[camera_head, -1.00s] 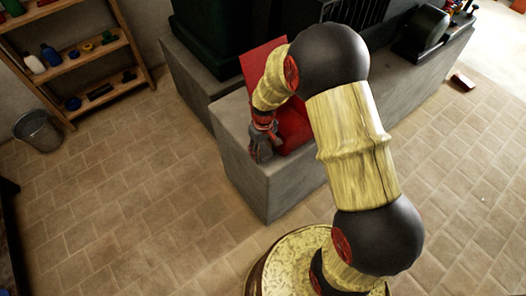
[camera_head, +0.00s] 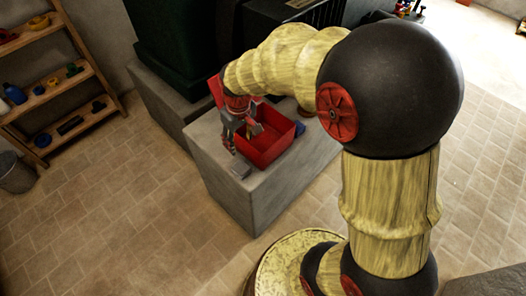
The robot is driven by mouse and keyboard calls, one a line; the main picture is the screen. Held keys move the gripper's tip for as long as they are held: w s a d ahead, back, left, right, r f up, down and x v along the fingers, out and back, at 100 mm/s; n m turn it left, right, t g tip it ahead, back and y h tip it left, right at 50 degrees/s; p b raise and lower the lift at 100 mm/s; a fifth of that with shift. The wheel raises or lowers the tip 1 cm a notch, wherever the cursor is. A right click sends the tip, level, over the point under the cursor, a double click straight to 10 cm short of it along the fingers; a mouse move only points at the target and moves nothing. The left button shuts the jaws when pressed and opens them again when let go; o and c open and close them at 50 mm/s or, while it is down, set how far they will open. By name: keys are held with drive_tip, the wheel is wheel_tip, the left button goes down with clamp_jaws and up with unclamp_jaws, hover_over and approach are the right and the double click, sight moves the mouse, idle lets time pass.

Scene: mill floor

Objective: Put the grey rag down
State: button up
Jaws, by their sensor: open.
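My gripper (camera_head: 238,137) is open, its fingers at the left end of an open red metal box (camera_head: 277,148). A small grey piece, which looks like the grey rag (camera_head: 240,170), lies on the concrete block (camera_head: 275,195) near its front left edge. It is just below the gripper in the picture and looks apart from the fingers. The view is too small to tell its folds. Part of the box's left end is hidden behind the gripper.
The box's raised red lid (camera_head: 215,90) stands behind my gripper. A small blue thing (camera_head: 299,129) is at the box's right end. Dark green machinery (camera_head: 165,45) stands behind. A wooden shelf (camera_head: 80,85) and a bucket (camera_head: 15,173) are at left.

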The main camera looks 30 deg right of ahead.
drive_tip(key=s+r+m+t, duration=0.2)
drive_tip(key=s+r+t, duration=0.2)
drive_tip(key=s+r, duration=1.3)
drive_tip(key=shift+s+r+m, duration=0.35)
drive_tip(key=shift+s+m, duration=0.05)
drive_tip(key=shift+s, duration=0.85)
drive_tip(key=shift+o, duration=0.2)
